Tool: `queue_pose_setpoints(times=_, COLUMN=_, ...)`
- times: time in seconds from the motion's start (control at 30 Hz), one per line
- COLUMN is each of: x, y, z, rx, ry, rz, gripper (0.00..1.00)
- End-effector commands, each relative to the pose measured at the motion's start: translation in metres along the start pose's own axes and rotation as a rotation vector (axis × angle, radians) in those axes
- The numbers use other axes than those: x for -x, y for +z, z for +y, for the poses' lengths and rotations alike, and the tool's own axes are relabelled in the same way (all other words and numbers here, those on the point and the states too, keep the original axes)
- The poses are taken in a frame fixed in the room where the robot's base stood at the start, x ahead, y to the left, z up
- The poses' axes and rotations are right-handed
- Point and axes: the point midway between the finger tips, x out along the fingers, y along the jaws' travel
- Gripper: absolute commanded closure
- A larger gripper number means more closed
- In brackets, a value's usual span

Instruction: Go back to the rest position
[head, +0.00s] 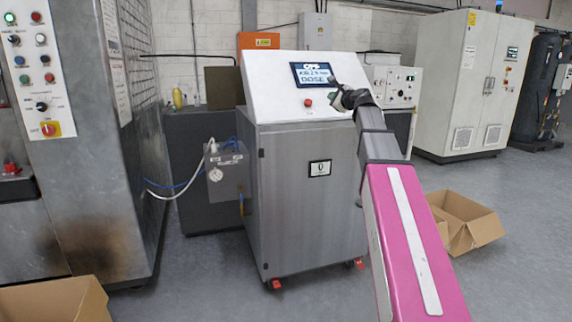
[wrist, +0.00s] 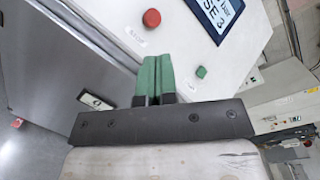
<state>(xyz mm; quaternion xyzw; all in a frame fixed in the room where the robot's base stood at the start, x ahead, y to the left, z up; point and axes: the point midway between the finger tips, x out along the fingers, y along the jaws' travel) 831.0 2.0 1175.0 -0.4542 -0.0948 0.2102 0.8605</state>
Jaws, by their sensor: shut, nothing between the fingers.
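My gripper (wrist: 153,80) has green fingers, pressed together with nothing between them, in the wrist view. In the head view my arm reaches up from the lower right, and the gripper end (head: 341,98) is by the right part of the washer's sloped white panel. The ozone washer (head: 308,185) is a grey metal cabinet on red casters. Its screen (head: 311,74) shows lit text including "OFF" and "DOSE". A red button (wrist: 152,18) and a green button (wrist: 201,72) sit on the panel near the fingers. I cannot tell whether the fingertips touch the panel.
A large metal machine with a control panel (head: 40,75) stands at left. Open cardboard boxes lie on the floor at right (head: 470,225) and lower left (head: 55,300). A white cabinet (head: 465,85) stands at back right. Grey floor is clear between the washer and the right box.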

Motion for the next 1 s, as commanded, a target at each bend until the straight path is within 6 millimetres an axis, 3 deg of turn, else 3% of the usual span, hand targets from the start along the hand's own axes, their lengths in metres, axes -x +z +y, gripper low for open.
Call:
queue_pose_setpoints(times=0.37, x=0.003, y=-0.031, z=0.068, rx=0.149, ry=0.121, rz=0.050, gripper=1.00)
queue_pose_setpoints(times=0.57, x=0.009, y=-0.059, z=0.130, rx=0.285, ry=0.243, rz=0.082, gripper=1.00)
queue_pose_setpoints(times=0.77, x=0.032, y=-0.100, z=0.228, rx=0.500, ry=0.455, rz=0.105, gripper=1.00)
queue_pose_setpoints(times=1.0, x=0.079, y=-0.144, z=0.347, rx=0.769, ry=0.757, rz=0.073, gripper=1.00)
